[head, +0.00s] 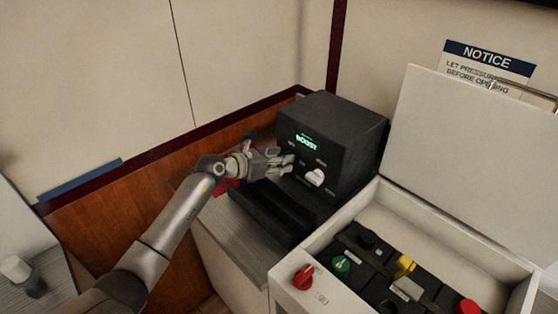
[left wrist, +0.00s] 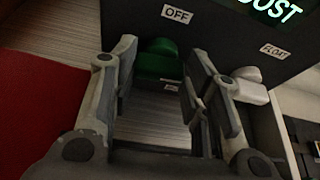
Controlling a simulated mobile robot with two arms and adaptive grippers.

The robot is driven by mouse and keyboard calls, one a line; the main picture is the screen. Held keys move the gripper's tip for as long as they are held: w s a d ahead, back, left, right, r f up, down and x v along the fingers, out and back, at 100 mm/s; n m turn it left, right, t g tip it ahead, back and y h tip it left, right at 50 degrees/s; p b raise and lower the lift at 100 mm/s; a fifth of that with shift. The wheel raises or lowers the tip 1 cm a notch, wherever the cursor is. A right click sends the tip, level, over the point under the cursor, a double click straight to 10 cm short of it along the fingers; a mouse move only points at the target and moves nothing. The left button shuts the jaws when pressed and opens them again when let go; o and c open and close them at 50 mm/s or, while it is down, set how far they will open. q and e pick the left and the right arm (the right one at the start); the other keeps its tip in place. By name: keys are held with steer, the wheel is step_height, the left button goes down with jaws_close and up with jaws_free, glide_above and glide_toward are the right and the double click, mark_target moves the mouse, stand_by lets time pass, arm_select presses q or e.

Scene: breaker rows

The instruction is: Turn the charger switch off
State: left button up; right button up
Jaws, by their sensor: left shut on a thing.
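The charger (head: 345,125) is a dark box in the corner with a lit green display (head: 306,142) reading BOOST. My left gripper (head: 288,165) is at its front face. In the left wrist view, the fingers stand on either side of a green knob (left wrist: 158,60), below an OFF label (left wrist: 177,13), and grip it. The head view hides this knob behind the gripper. A white knob (head: 315,177) sits to the right of the gripper, apart from it; it also shows in the left wrist view (left wrist: 250,90) near a FLOAT label (left wrist: 274,51). My right gripper is not in view.
An open white box (head: 430,225) at right holds dark units with green (head: 341,264), yellow (head: 405,263) and red caps. A red object (head: 222,187) lies behind my left wrist. Walls close the corner.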

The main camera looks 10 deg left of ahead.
arm_select(q)
steer(key=shift+w+a+f+n+g+h+b, duration=0.15)
steer(key=shift+n+g+h+b, duration=0.15)
steer(key=shift+n+h+b, duration=0.55)
steer(key=shift+a+n+g+h+b, duration=0.15)
steer(key=shift+n+g+h+b, duration=0.25)
steer(key=shift+n, duration=0.75)
steer(key=o, duration=1)
steer(key=v, duration=1.2)
